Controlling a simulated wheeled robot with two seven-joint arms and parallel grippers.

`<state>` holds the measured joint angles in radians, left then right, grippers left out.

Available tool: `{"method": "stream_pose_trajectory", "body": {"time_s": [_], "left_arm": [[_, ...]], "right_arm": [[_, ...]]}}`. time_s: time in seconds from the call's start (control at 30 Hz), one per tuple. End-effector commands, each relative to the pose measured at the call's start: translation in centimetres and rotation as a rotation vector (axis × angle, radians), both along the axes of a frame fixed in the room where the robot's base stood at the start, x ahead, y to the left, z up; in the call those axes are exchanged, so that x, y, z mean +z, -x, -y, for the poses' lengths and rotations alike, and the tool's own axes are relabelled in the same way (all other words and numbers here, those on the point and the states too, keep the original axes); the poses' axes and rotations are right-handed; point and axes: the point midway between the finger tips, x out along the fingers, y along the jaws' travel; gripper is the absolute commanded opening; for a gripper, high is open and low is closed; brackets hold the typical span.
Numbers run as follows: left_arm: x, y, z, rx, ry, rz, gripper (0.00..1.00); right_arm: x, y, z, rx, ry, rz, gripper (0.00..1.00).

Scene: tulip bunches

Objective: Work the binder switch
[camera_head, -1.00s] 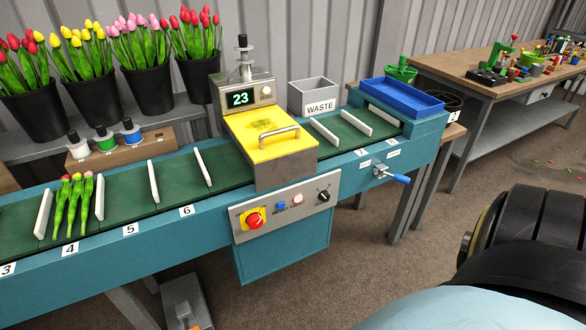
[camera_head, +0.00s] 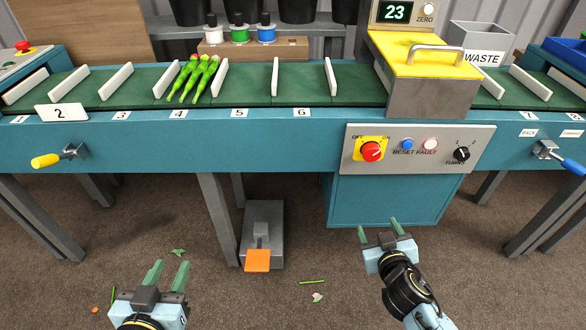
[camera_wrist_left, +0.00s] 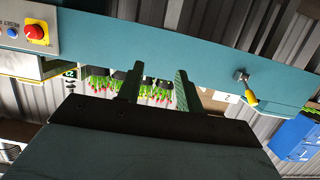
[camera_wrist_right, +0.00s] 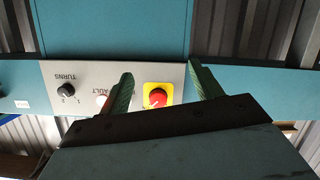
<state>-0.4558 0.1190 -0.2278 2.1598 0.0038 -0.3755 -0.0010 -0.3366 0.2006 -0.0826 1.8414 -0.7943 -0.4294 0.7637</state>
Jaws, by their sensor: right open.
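The binder switch (camera_head: 371,151) is a round red knob on a yellow plate, with OFF and ON lettering above it. It sits at the left of the grey panel (camera_head: 415,150) on the teal machine front. Which way the knob is set I cannot tell. My right gripper (camera_head: 378,230) is open and empty, below and in front of the panel. In the right wrist view the red knob (camera_wrist_right: 158,98) shows between the spread fingers, apart from them. My left gripper (camera_head: 167,270) is open and empty, low at the left; its fingers (camera_wrist_left: 160,82) are apart.
The panel also has a blue reset button (camera_head: 407,144), a pale fault lamp (camera_head: 430,144) and a black turns knob (camera_head: 461,154). Green tulips (camera_head: 193,77) lie on the belt near 4. An orange pedal (camera_head: 257,260) stands on the floor. Space before the panel is clear.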

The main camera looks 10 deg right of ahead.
Motion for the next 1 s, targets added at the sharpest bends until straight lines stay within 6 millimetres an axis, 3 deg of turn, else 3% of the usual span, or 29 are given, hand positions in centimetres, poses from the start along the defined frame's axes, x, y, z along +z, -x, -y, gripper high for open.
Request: {"method": "stream_pose_trajectory", "body": {"time_s": [0.1, 0.2, 0.3, 0.53, 0.77, 1.0], "left_arm": [[5.2, 0.5, 0.3, -0.006, 0.052, 0.158, 0.36], [8.6, 1.2, 0.3, -0.008, 0.079, 0.245, 0.36], [10.6, 1.8, 0.2, -0.009, 0.096, 0.293, 0.36], [12.0, 2.0, 0.3, -0.011, 0.110, 0.338, 0.36], [13.6, 2.3, 0.5, -0.018, 0.141, 0.436, 0.36], [16.5, 3.2, 0.8, -0.030, 0.201, 0.620, 0.36]], "right_arm": [[4.1, -1.2, 0.2, -0.009, 0.006, 0.166, 0.65], [7.0, -1.4, 0.3, -0.011, 0.007, 0.258, 0.65], [8.7, -1.4, 0.3, -0.012, 0.007, 0.310, 0.65], [9.7, -3.1, 0.7, -0.012, 0.008, 0.335, 0.65], [9.6, -7.2, 1.7, -0.011, 0.011, 0.334, 0.65], [9.5, -11.4, 2.7, -0.012, 0.010, 0.333, 0.65]]}}
